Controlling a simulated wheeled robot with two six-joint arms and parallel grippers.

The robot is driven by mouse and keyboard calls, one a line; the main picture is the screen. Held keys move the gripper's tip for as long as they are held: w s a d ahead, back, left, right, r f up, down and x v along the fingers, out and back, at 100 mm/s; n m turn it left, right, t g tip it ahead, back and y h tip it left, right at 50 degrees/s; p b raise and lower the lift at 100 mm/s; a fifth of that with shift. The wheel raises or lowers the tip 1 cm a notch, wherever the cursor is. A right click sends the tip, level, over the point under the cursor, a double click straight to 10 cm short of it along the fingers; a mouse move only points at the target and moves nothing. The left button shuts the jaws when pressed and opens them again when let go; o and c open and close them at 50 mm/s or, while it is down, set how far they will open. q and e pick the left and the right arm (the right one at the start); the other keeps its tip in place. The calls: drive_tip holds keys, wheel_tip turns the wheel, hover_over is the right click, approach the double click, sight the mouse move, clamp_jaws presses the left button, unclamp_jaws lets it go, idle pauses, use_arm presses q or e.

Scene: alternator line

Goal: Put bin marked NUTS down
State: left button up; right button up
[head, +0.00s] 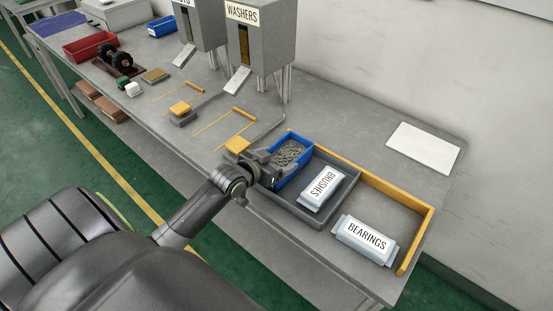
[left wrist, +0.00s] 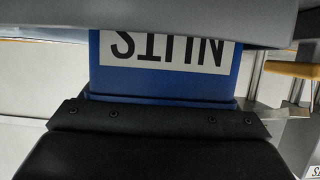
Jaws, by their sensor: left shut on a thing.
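The blue bin marked NUTS (head: 292,177) holds many small grey nuts and is at the left end of the grey tray (head: 333,219). In the left wrist view the bin (left wrist: 165,85) fills the middle, its white label upside down. My left gripper (head: 264,171) is shut on the near left side of the bin. The bin looks about level. I cannot tell whether its base touches the tray or is slightly above it. My right gripper is not in view.
A BRUSHES pack (head: 321,188) lies in the tray, right beside the bin. A BEARINGS pack (head: 364,240) lies right of the tray, inside a yellow corner edge (head: 420,236). The WASHERS dispenser (head: 262,45) stands behind. A white sheet (head: 424,148) lies at the back right.

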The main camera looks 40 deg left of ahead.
use_arm(q)
drive_tip(key=o, duration=1.4)
drive_tip(key=v, duration=1.2)
drive_tip(key=shift+d+r, duration=0.1)
